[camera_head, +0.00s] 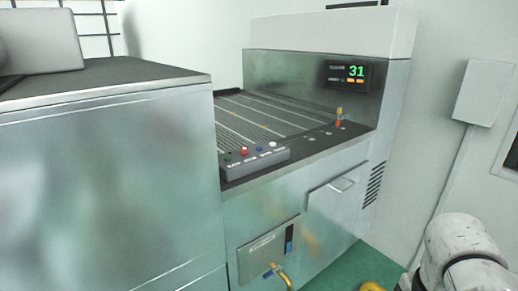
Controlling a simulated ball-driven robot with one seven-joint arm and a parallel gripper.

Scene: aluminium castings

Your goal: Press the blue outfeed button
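The blue button (259,149) is a small round cap on a grey control box (256,162) at the front edge of the steel machine's top. A red button (243,150) is to its left and a white button (273,143) to its right. A dark green button (228,155) is at the box's left end. The labels under the buttons are too small to read. White links of my arm show at the lower right, well apart from the box. My gripper is not in view.
The steel machine (330,200) has a slatted bed and a display (348,75) reading 31. A small red and yellow part (338,118) stands on its ledge. A steel cabinet (110,190) fills the left front. Green floor (345,270) shows below.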

